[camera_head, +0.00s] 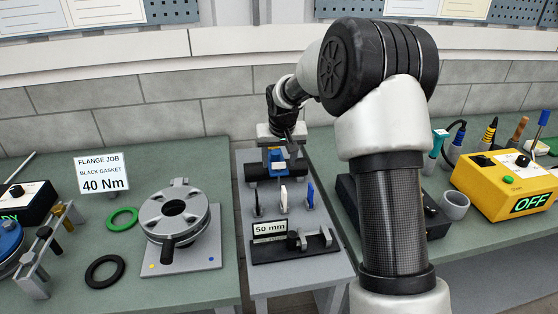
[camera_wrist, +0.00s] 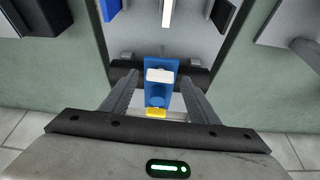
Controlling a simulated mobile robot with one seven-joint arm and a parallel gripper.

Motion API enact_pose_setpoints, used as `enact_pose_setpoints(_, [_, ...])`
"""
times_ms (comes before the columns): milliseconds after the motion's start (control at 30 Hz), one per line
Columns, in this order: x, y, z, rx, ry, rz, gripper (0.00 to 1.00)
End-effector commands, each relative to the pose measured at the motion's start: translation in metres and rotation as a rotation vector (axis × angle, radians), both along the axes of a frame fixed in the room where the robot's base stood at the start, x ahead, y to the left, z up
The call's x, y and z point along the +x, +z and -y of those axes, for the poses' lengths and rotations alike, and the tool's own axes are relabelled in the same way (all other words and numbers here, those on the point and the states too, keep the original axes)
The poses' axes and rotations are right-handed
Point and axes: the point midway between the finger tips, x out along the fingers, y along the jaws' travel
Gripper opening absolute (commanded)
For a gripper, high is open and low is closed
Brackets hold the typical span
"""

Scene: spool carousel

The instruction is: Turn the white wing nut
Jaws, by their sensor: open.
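The white wing nut (camera_head: 283,198) stands upright as a thin plate in the middle of the narrow grey bench, between a black one (camera_head: 258,204) and a blue one (camera_head: 310,195). In the wrist view the white wing nut (camera_wrist: 168,12) is at the top edge, partly cut off, beyond my fingertips. My gripper (camera_wrist: 157,80) is open, its fingers on either side of a blue clamp-like part (camera_wrist: 158,92) with a white block on top. Whether the fingers touch it I cannot tell. In the head view my gripper (camera_head: 278,148) is above and behind the wing nuts.
A black pipe (camera_head: 258,173) lies across the bench behind the wing nuts. A black stand with a 50 mm sign (camera_head: 270,228) is in front. A flange (camera_head: 172,212) is at left; a yellow box reading OFF (camera_head: 505,181) is at right.

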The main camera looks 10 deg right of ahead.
Motion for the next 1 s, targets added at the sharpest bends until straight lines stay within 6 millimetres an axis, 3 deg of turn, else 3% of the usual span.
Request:
enact_pose_setpoints(333, [0.0015,-0.0037,0.0002,0.000,0.000,0.000,0.55])
enact_pose_setpoints(600, [0.0014,-0.0036,0.0002,0.000,0.000,0.000,0.13])
enact_pose_setpoints(1000, [0.0010,-0.0058,-0.0019,-0.002,-0.086,-0.002,0.14])
